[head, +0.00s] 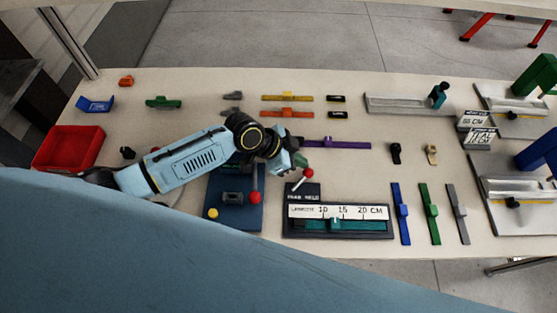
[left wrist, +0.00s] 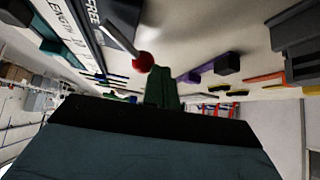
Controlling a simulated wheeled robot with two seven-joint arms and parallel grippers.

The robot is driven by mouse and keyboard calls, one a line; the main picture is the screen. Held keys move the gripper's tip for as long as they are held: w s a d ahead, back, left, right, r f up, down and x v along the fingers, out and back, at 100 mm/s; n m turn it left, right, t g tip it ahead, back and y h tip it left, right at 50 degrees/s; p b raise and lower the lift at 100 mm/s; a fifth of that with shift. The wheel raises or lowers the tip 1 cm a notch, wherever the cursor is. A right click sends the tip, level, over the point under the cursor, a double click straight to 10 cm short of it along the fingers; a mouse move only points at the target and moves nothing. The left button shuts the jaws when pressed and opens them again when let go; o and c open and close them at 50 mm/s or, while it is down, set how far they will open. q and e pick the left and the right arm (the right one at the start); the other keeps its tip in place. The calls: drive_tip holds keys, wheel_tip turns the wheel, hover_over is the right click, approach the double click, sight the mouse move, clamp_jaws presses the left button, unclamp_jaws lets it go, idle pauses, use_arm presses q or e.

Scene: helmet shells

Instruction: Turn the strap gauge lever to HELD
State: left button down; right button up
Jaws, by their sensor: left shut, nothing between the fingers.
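The strap gauge (head: 338,233) is a dark block with a white centimetre scale and a teal slider, near the front middle of the table. Its FREE/HELD plate (head: 303,196) is at its back left corner. The lever (head: 308,173) has a metal stem and red knob, and leans up and to the right in the head view. In the left wrist view the lever knob (left wrist: 144,62) is just beyond my fingers. My left gripper (head: 301,160) is shut and empty, close behind the knob; whether it touches is unclear. My right gripper is out of view.
A blue fixture (head: 224,222) with another red-knobbed lever (head: 254,198) stands left of the gauge. A purple strap (head: 343,145) lies behind it. Blue, green and grey straps (head: 429,215) lie to its right. A red tray (head: 68,148) is at the far left.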

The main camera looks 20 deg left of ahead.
use_arm(q)
drive_tip(key=shift+d, duration=0.25)
idle(0.4)
drive_tip(key=shift+w+a+r, duration=0.15)
drive_tip(key=shift+a+r, duration=0.1)
drive_tip(key=shift+a, duration=0.2)
drive_tip(key=a, duration=0.1)
drive_tip(key=a+r, duration=0.1)
drive_tip(key=w+p, duration=0.1)
drive_tip(key=shift+a+r, duration=0.25)
drive_tip(key=shift+a, duration=0.15)
drive_tip(key=w+a+r, duration=0.2)
drive_tip(key=a+r, duration=0.4)
drive_tip(key=r, duration=0.1)
drive_tip(key=shift+r+b, duration=0.2)
drive_tip(key=shift+b, duration=0.15)
drive_tip(key=shift+w, duration=0.1)
